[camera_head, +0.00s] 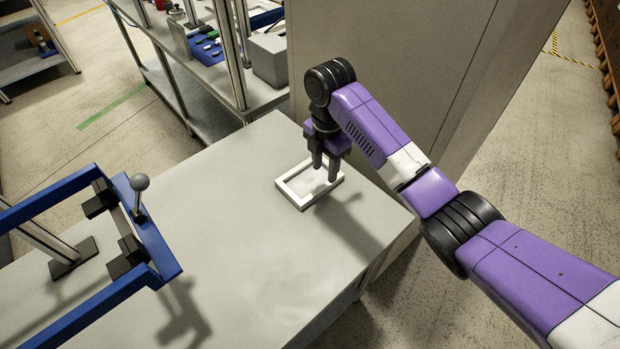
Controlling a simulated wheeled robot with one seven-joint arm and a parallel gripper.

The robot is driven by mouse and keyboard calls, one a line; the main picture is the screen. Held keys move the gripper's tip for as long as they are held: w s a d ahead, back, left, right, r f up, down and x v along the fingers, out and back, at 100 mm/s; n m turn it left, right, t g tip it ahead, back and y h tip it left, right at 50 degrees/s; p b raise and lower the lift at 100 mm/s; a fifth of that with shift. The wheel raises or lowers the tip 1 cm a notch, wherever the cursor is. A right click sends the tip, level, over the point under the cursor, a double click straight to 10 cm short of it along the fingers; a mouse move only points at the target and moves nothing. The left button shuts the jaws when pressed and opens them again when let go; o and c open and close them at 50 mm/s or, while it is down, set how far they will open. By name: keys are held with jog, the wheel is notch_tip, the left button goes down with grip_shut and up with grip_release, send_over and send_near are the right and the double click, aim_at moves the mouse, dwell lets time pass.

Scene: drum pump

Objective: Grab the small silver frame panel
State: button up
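The small silver frame panel (288,196) is a pale, flat rectangular frame with an open middle. It lies flat on the grey table near its far right part. My gripper (325,173) points down over the right part of the panel. Its two dark fingers stand apart with a gap between them, and nothing is seen held. The fingers cover part of the panel's far right side. I cannot tell whether the fingertips are above the panel or touch it.
A blue fixture (150,235) with black clamps and a grey ball knob (139,182) stands at the table's left. A tall grey cabinet (400,60) rises behind my arm. A workbench (215,90) with parts stands at the back. The table's middle is clear.

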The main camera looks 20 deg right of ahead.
aim_at(322, 188)
jog(key=shift+s+a+f+p, duration=0.1)
jog(key=shift+f+p, duration=0.2)
jog(key=shift+f, duration=0.85)
jog(key=shift+w+a+f+p, duration=0.1)
jog(key=shift+f+p, duration=0.15)
jog(key=shift+f, duration=0.9)
jog(key=shift+s+a+f+p, duration=0.1)
jog(key=shift+f+p, duration=0.2)
jog(key=shift+f, duration=0.85)
grip_shut()
